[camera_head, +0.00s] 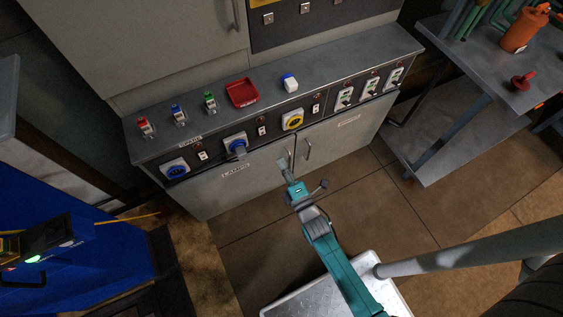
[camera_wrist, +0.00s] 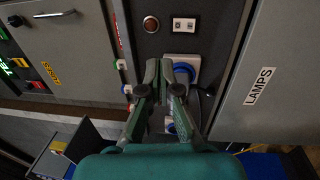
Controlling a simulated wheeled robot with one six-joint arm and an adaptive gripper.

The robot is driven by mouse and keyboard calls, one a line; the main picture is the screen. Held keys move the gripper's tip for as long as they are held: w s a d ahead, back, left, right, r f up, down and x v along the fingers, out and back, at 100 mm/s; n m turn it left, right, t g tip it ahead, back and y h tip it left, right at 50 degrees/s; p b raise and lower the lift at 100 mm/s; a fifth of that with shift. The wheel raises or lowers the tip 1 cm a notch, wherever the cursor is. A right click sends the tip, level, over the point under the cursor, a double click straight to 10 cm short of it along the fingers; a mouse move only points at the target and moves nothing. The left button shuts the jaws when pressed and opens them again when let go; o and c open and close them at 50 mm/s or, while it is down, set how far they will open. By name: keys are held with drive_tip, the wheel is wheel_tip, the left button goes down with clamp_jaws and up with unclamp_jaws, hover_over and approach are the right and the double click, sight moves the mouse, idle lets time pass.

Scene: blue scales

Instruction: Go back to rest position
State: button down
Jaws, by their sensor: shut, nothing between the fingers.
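My gripper (camera_head: 286,168) is at the end of my teal arm, in front of the grey cabinet's doors in the head view. In the wrist view my gripper (camera_wrist: 160,72) shows its two dark green fingers shut with nothing between them. Behind the fingers are the cabinet's dark front panel and a blue-ringed socket (camera_wrist: 186,72). In the head view the gripper is apart from the sockets on the panel.
The grey cabinet (camera_head: 352,139) carries a red tray (camera_head: 242,93), small coloured items and a yellow-ringed socket (camera_head: 292,120). A metal table (camera_head: 467,60) with an orange container (camera_head: 524,28) stands right. Blue scales (camera_head: 110,250) stand left. Brown floor is clear around my arm.

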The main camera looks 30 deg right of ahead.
idle(0.4)
drive_tip(key=s+r+m+g, duration=0.1)
drive_tip(key=s+m, duration=0.3)
drive_tip(key=s, duration=0.7)
drive_tip(key=s+r+m+g, duration=0.1)
drive_tip(key=s+r+m, duration=0.6)
drive_tip(key=s, duration=0.4)
drive_tip(key=s+r+m+g, duration=0.2)
drive_tip(key=s+r+m, duration=0.5)
drive_tip(key=s+r, duration=0.3)
drive_tip(key=shift+s+a+r+g, duration=0.25)
drive_tip(key=shift+s+r+g, duration=0.05)
drive_tip(key=shift+s, duration=0.45)
